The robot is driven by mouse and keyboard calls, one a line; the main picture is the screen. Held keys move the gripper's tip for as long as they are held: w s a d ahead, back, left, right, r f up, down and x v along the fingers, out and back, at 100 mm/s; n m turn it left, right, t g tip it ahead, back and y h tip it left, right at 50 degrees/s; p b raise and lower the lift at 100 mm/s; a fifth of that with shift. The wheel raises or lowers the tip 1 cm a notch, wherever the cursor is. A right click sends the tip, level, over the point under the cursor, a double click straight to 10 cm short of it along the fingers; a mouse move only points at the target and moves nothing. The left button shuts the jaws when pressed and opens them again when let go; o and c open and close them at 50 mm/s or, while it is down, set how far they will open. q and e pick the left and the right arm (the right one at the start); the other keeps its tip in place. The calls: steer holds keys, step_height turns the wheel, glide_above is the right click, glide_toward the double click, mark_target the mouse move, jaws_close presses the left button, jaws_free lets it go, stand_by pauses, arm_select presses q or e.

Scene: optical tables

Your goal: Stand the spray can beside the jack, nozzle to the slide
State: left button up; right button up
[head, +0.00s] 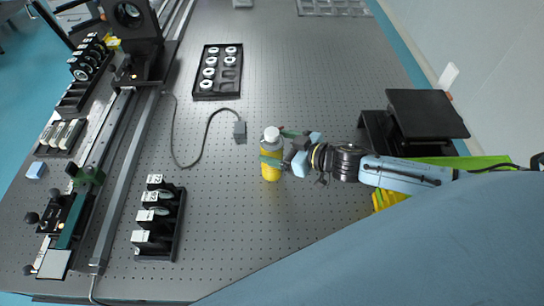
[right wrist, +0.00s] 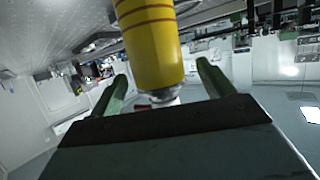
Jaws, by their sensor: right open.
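The spray can (head: 271,172) is yellow with a pale cap and stands, seemingly upright, on the optical table. It also shows in the right wrist view (right wrist: 150,50), between the fingers. My right gripper (head: 285,147) is open, its fingers reaching in from the right around the can's upper part; in the right wrist view, the green fingers (right wrist: 162,88) lie one to each side, with gaps visible. Which way the nozzle faces I cannot tell. The jack (head: 428,112), a black plate on a black base, stands at the right. The slide (head: 125,150) is the long rail at the left. My left gripper is out of view.
A black tray of round parts (head: 198,86) lies behind the can. A grey cable with a small box (head: 240,130) is near it. A black rack (head: 178,225) stands front left. A green surface and a yellow item (head: 385,200) lie near my right arm.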

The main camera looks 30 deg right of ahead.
mark_target(266, 142)
steer(key=x, duration=0.4)
steer(key=shift+w+r, duration=0.1)
steer(key=c, duration=1.7)
